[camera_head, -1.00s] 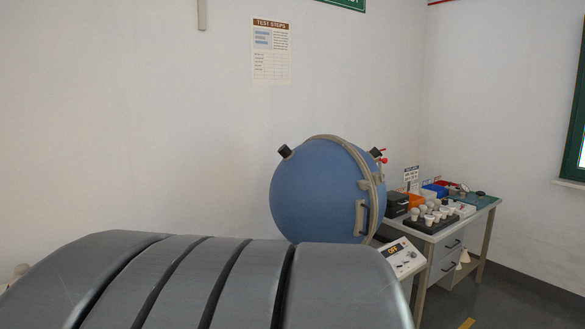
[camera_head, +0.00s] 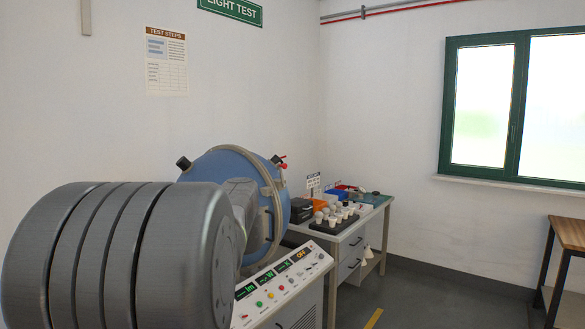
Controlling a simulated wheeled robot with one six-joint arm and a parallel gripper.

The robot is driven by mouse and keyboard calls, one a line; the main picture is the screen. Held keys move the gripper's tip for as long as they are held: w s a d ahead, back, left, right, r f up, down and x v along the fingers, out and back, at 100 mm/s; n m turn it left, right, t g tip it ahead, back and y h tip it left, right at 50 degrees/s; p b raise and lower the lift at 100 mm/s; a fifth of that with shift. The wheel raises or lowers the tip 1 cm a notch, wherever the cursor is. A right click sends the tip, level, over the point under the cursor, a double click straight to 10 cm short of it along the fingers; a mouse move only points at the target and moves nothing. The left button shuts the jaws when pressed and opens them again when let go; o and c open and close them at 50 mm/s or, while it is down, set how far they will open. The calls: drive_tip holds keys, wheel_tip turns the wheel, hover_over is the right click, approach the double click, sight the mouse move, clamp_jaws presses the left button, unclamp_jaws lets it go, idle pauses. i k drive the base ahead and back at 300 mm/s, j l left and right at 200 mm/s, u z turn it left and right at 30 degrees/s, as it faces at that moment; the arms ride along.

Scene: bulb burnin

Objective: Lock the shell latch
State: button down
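The blue spherical shell (camera_head: 212,165) stands left of centre with a beige rim band (camera_head: 274,193) around its seam. The shell looks closed, but I cannot tell for sure. A small red part (camera_head: 283,160) sticks out at the rim's upper right. The latch cannot be made out clearly; my arm covers much of the shell's lower and front side. My gripper is not in view; only large grey links of my arm show in front of the shell.
A control console (camera_head: 290,282) with green displays and buttons stands below the shell. Behind it is a workbench (camera_head: 375,214) with bulbs (camera_head: 334,214) and trays. A wooden table (camera_head: 570,232) stands at the right edge. The floor between is open, with a yellow stripe (camera_head: 373,319).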

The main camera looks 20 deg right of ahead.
sight(284, 166)
drive_tip(key=i+l+z, duration=0.2)
drive_tip(key=i+l, duration=0.4)
drive_tip(key=i+l+z, duration=0.25)
drive_tip(key=i+l, duration=0.4)
drive_tip(key=i+l+z, duration=0.2)
drive_tip(key=i+l, duration=0.25)
drive_tip(key=i, duration=0.25)
